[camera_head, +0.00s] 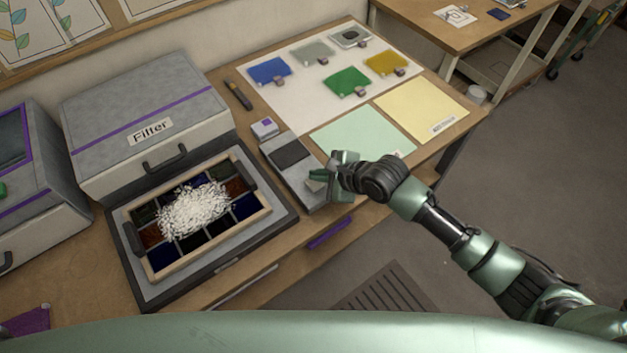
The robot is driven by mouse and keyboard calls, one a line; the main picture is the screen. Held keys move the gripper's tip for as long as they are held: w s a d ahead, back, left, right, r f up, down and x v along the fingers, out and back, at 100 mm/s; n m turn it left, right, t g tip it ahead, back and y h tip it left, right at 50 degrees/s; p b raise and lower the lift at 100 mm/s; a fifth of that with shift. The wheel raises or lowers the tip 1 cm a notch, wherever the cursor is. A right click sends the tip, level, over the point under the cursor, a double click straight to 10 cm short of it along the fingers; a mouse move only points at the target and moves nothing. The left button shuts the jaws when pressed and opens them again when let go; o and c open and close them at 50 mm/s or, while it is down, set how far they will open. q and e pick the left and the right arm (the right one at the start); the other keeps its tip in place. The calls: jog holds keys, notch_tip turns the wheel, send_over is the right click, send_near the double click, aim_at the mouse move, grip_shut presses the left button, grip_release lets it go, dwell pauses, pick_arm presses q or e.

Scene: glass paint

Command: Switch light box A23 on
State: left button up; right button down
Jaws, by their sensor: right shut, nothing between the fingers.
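No label reading A23 is legible, so I cannot tell for sure which thing is the light box. A flat grey device (309,190) with a dark square plate lies on the bench near its front edge. My right gripper (318,183) is shut and empty, over the front right part of this device. I cannot tell whether it touches it, and it hides part of that side. No switch is clearly visible. My left gripper is not in view.
A grey "Filter" box (150,105) has a framed coloured glass panel (262,213) with white grains before it. A small white box (264,128) stands behind the grey device. Coloured pieces lie on a white sheet (290,100), near green (360,135) and yellow (420,108) sheets.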

aim_at(318, 184)
jog(key=shift+f, duration=0.2)
dwell(0.5)
jog(key=shift+f, duration=0.2)
jog(key=shift+f, duration=0.25)
dwell(0.4)
jog(key=shift+r+p, duration=0.65)
jog(key=shift+p, duration=0.55)
notch_tip(318, 184, up, 6)
jog(key=p, duration=0.7)
